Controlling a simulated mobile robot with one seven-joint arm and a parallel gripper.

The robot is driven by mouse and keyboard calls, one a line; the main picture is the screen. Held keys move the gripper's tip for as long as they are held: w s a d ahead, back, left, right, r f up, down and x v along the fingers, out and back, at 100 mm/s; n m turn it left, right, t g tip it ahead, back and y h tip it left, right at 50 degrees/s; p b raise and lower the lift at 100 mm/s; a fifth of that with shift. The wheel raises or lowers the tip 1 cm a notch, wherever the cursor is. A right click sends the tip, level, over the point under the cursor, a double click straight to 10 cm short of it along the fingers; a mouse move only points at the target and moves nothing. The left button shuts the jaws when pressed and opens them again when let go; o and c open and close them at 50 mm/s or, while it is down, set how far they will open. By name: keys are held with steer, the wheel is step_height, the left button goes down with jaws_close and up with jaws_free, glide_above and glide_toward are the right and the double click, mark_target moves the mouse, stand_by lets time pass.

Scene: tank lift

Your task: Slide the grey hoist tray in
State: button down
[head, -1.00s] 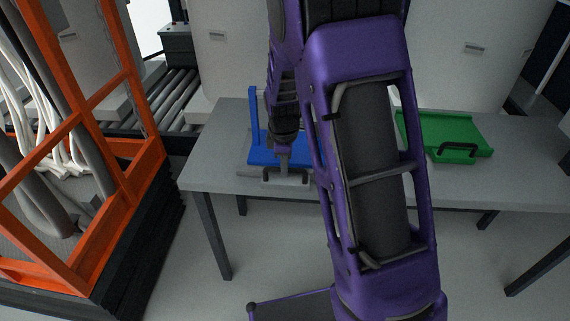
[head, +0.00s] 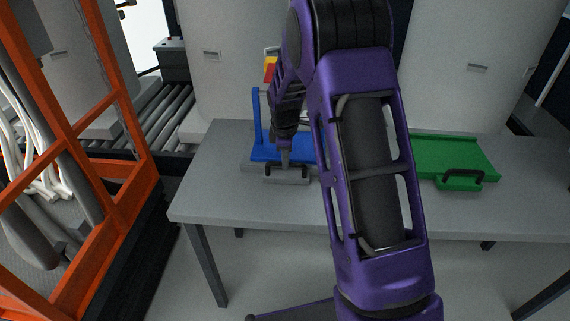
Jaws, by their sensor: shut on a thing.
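The grey hoist tray (head: 288,181) lies on the left part of the table, with a black handle (head: 270,172) at its front. A blue plate (head: 265,151) with a blue upright (head: 257,115) sits over the tray. My gripper (head: 285,166) points down at the handle and is shut on it. My purple arm hides the right side of the tray and blue plate.
The grey table (head: 225,205) has bare top in front of the tray. A green tray (head: 450,157) with a black handle lies at right. An orange frame (head: 110,110) stands at left, beside a roller conveyor (head: 165,110). A red and yellow item (head: 270,70) shows behind the arm.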

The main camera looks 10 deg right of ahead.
steer(key=shift+w+d, duration=0.25)
steer(key=shift+w, duration=0.5)
steer(key=shift+r, duration=0.1)
steer(key=c, duration=0.8)
jaws_free()
steer(key=shift+w+d, duration=0.1)
steer(key=s+a+r+p, duration=0.1)
steer(key=s+r+p, duration=0.1)
steer(key=r, duration=1.5)
steer(key=shift+s, duration=0.7)
